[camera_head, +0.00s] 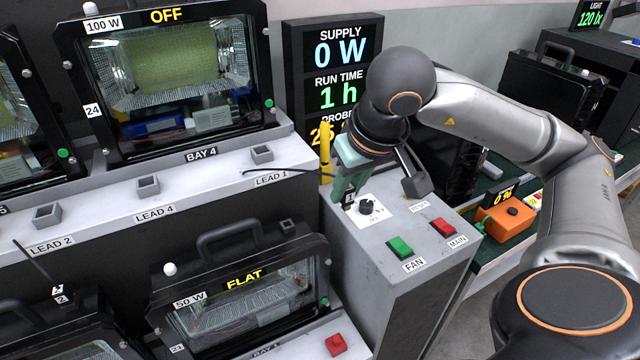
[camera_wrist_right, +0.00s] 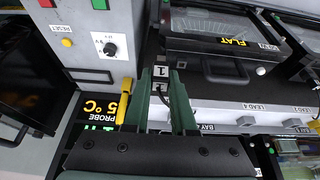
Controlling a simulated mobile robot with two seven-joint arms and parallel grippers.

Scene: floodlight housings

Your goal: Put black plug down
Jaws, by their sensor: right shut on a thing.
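My right gripper (camera_head: 347,180), with green fingers, is over the back left corner of the grey control box top. It is shut on the black plug, which is mostly hidden by the fingers; a small tag (camera_head: 349,198) marked 1 shows there. A thin black cable (camera_head: 290,170) runs from the LEAD 1 side towards it. In the right wrist view the gripper (camera_wrist_right: 166,85) points at the ledge side, with number tags (camera_wrist_right: 162,72) between its fingers. I cannot tell whether the plug touches anything below. My left gripper is not in view.
The control box (camera_head: 385,255) carries a dial (camera_head: 366,206), a green FAN button (camera_head: 400,247) and a red MAIN button (camera_head: 443,227). A yellow probe (camera_head: 326,150) stands beside the gripper. The LEAD 1 socket (camera_head: 262,154) is on the ledge; floodlight housings (camera_head: 170,80) stand behind.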

